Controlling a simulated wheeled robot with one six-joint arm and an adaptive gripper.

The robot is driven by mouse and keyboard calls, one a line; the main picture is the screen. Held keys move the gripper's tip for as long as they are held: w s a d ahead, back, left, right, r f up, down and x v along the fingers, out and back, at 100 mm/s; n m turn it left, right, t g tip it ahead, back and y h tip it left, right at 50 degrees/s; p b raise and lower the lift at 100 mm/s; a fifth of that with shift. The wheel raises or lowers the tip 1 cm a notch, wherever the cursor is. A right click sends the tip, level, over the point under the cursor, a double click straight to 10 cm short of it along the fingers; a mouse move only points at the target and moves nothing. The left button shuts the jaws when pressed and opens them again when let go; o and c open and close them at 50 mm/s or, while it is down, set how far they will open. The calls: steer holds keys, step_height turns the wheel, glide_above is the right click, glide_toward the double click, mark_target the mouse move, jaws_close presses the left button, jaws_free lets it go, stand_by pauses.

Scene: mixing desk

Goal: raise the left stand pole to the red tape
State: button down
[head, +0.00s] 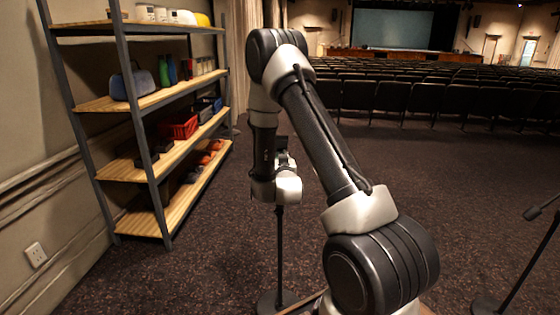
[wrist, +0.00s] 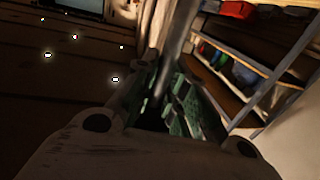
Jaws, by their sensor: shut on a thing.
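The left stand pole (head: 280,245) is a thin, dark, upright rod. It rises from a dark base (head: 275,301) on the carpet, and its upper part is hidden behind my arm's wrist. In the wrist view the pole (wrist: 179,40) runs up as a dark grey bar from between the finger pads. My gripper (wrist: 172,100), with dark green textured pads, is shut on the pole. In the head view my gripper is mostly hidden by the wrist. I cannot make out the red tape in either view.
A second stand (head: 528,255) leans at the right edge with a microphone-like head. A shelf rack (head: 150,180) with boxes and a red basket (head: 179,126) stands at the left. Rows of seats (head: 420,98) are behind. Open carpet (head: 440,180) lies between.

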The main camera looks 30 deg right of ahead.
steer(key=c, duration=1.5)
jaws_free()
steer(key=shift+o, duration=0.2)
steer(key=v, duration=1.2)
